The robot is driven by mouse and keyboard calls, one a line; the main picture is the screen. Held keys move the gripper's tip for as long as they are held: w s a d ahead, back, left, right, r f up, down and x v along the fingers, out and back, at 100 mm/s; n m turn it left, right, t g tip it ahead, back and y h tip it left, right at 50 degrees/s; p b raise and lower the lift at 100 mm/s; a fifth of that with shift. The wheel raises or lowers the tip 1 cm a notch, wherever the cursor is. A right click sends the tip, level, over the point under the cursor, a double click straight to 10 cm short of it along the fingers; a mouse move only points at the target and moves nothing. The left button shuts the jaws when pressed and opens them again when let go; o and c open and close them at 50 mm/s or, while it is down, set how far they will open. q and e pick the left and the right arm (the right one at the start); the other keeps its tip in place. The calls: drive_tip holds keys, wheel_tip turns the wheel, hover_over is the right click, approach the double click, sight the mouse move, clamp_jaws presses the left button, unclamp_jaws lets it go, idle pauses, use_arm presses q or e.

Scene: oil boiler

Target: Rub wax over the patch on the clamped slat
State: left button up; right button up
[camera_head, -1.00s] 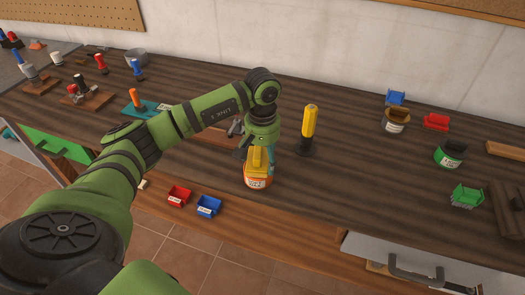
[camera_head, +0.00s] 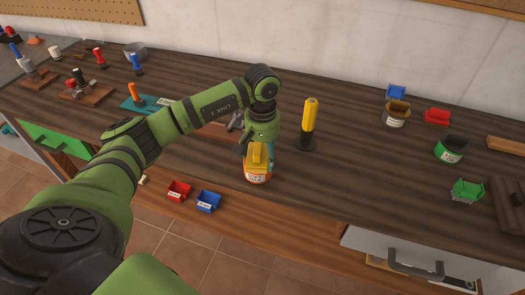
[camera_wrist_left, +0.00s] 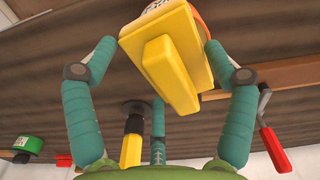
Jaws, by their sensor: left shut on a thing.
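My left gripper (camera_head: 261,150) points down over the front middle of the bench. It is shut on a yellow block with a raised grip (camera_wrist_left: 170,62), whose sides lie between the fingers in the left wrist view. In the head view the yellow block (camera_head: 257,153) is at the mouth of an orange tin (camera_head: 257,176) with a white label; I cannot tell how deep it sits. The slat (camera_head: 216,131) is partly hidden behind my left arm. A clamp (camera_head: 235,122) is at its end, its red handle (camera_wrist_left: 274,145) showing in the left wrist view. I cannot make out the patch. My right gripper is out of view.
A yellow-handled upright tool (camera_head: 309,122) stands just right of the gripper. Red (camera_head: 178,190) and blue (camera_head: 208,201) bins sit at the front edge. Tins and bins stand at the right, including a green tin (camera_head: 451,150). Bench between them is clear.

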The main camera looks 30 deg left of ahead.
sight(263, 156)
use_arm(q)
drive_tip(key=shift+f+b, duration=0.35)
drive_tip(key=shift+f, duration=0.05)
idle(0.5)
drive_tip(key=shift+f+b, duration=0.1)
drive_tip(key=shift+b, duration=0.25)
idle(1.2)
drive_tip(key=shift+r+p, duration=1.8)
drive_tip(key=shift+r, duration=1.8)
drive_tip(key=s+d+m+b, duration=0.3)
drive_tip(key=s+d+m, duration=0.2)
drive_tip(key=s+d, duration=0.5)
drive_tip(key=shift+s+d+r+m, duration=0.2)
drive_tip(key=shift+d+m, duration=0.2)
drive_tip(key=shift+d, duration=0.2)
